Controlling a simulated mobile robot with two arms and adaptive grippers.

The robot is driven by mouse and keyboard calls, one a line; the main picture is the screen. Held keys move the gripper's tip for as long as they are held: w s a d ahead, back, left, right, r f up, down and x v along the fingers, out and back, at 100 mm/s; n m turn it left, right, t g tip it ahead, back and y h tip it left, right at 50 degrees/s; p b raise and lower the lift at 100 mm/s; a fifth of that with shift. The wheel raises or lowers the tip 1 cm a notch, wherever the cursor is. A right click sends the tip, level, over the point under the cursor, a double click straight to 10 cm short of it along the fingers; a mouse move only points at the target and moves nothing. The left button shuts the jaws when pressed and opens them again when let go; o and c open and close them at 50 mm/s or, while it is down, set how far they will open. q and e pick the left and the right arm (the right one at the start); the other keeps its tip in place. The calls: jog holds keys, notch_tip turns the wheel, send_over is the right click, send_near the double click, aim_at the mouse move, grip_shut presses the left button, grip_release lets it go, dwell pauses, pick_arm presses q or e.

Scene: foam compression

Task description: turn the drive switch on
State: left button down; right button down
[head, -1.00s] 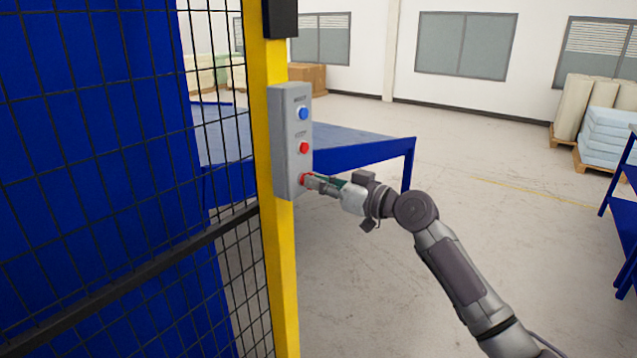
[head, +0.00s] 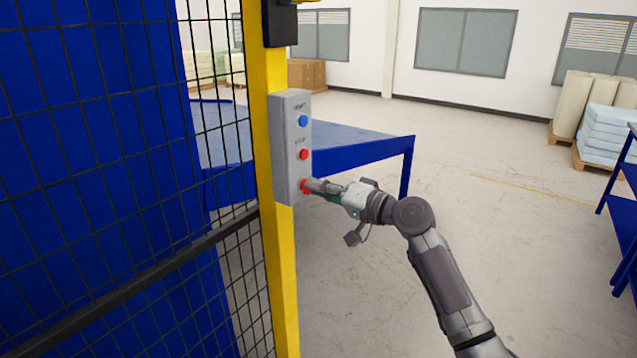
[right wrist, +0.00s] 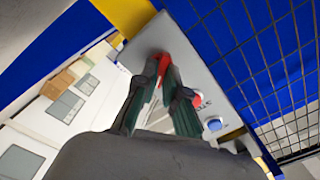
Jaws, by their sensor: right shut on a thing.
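The grey control box (head: 285,150) is fixed to a yellow post. It carries a blue button (head: 303,121) at the top, a red button (head: 304,154) in the middle and a red switch knob (head: 304,186) at the bottom. My right gripper (head: 312,186) is shut on the bottom red switch. In the right wrist view the red switch (right wrist: 163,63) sits between the fingertips, partly hidden by them. The gripper looks rolled about its axis. My left gripper is not in view.
The yellow post (head: 282,260) and black mesh fence (head: 235,270) stand to the left. A blue table (head: 350,145) is behind the box. A blue rack (head: 620,210) is at the right edge. The floor between is clear.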

jog(key=shift+f+m+p, duration=0.1)
jog(key=shift+m+p, duration=1.75)
jog(key=shift+m, duration=1.45)
jog(key=c, duration=1.2)
grip_release()
jog(key=shift+d, duration=0.1)
jog(key=shift+c, duration=0.2)
jog(key=v, duration=1.2)
jog(key=shift+f, duration=0.1)
